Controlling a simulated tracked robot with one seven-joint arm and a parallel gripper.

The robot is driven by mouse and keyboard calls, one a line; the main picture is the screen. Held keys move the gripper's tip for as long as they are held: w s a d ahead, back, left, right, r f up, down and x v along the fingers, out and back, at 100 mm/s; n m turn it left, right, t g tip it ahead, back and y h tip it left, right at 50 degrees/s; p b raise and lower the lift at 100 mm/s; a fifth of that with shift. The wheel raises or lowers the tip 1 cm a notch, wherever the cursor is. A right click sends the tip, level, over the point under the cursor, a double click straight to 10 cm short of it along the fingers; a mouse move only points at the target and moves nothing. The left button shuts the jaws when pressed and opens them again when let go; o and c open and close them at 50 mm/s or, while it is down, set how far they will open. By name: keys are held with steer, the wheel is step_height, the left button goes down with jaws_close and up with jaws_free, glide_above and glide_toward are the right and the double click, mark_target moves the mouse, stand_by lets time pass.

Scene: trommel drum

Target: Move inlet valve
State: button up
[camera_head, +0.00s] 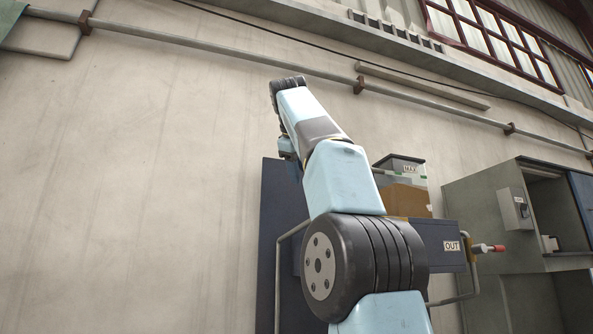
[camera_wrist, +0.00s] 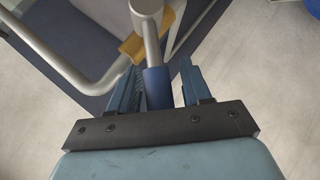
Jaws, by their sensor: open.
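In the wrist view, a valve lever (camera_wrist: 149,28) with a grey metal arm and a blue grip (camera_wrist: 157,86) comes down from the top, next to a yellow fitting (camera_wrist: 131,46). It seems to be the inlet valve, though no label shows there. My gripper (camera_wrist: 159,64) is open, with one blue finger on each side of the blue grip. A gap shows on the right of the grip; on the left the finger is close, and I cannot tell if it touches.
In the head view, a dark panel marked OUT (camera_head: 454,246) carries a red-tipped valve handle (camera_head: 490,248) on the right. A tank marked MAX (camera_head: 405,168) stands behind my arm. A grey cabinet (camera_head: 480,205) is at the right. A grey tube rail (camera_wrist: 62,65) runs left of my gripper.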

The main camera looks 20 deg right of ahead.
steer(key=shift+r, duration=0.1)
steer(key=shift+v, duration=1.4)
steer(key=s+a, duration=0.7)
steer(key=s, duration=0.3)
